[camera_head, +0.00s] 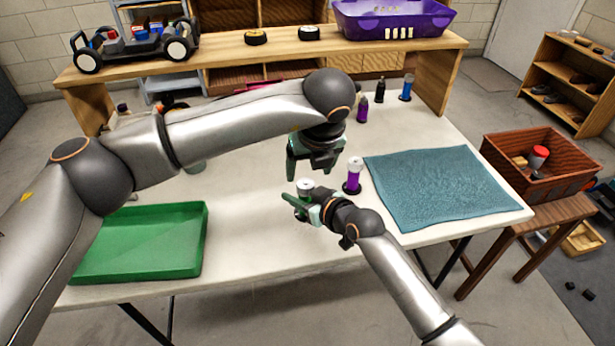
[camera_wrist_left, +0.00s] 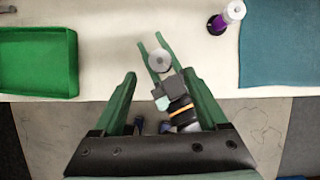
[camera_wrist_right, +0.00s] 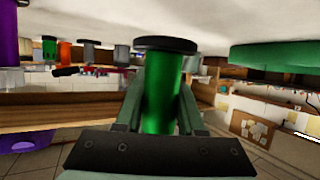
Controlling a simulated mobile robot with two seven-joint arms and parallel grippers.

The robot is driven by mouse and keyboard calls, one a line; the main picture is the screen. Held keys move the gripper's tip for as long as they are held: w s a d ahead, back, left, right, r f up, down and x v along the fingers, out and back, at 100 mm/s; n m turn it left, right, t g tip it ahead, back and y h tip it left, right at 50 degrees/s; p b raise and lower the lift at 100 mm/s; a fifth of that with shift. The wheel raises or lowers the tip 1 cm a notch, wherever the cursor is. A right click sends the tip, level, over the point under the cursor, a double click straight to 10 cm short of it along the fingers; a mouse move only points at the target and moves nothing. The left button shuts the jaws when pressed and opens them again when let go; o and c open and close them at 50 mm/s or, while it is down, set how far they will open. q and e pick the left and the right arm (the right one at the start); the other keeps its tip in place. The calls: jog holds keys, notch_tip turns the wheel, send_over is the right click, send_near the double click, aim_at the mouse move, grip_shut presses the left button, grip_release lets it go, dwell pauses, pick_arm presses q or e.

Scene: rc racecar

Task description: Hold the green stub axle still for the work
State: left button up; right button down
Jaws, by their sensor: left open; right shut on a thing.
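The green stub axle (camera_wrist_right: 163,95) is a green cylinder with a dark flange at one end. In the right wrist view it sits between the fingers of my right gripper (camera_wrist_right: 160,95), which is shut on it. In the head view my right gripper (camera_head: 299,196) is over the front middle of the table; the axle's pale round end (camera_head: 305,184) shows between its fingers. The left wrist view shows this grey round end (camera_wrist_left: 158,61) from above. My left gripper (camera_head: 313,170) is open and empty, pointing down above the axle, with a gap between.
A purple part with a clear top (camera_head: 353,176) stands close to the right gripper. A teal cloth (camera_head: 440,185) lies right, a green tray (camera_head: 140,240) left. Small coloured parts stand at the back. A shelf (camera_head: 290,48) holds a car chassis (camera_head: 130,45) and purple bin (camera_head: 390,20).

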pick_arm(q)
jog(key=v, duration=0.6)
jog(key=shift+r, duration=0.3)
jog(key=shift+s, duration=0.1)
jog(key=n+g+h, duration=0.1)
jog(key=n+g, duration=0.3)
jog(key=n, duration=0.2)
send_over(305, 182)
notch_tip(305, 182, down, 11)
jog(key=shift+f, duration=0.15)
dwell(0.3)
jog(key=shift+c, duration=0.2)
grip_shut()
dwell(0.4)
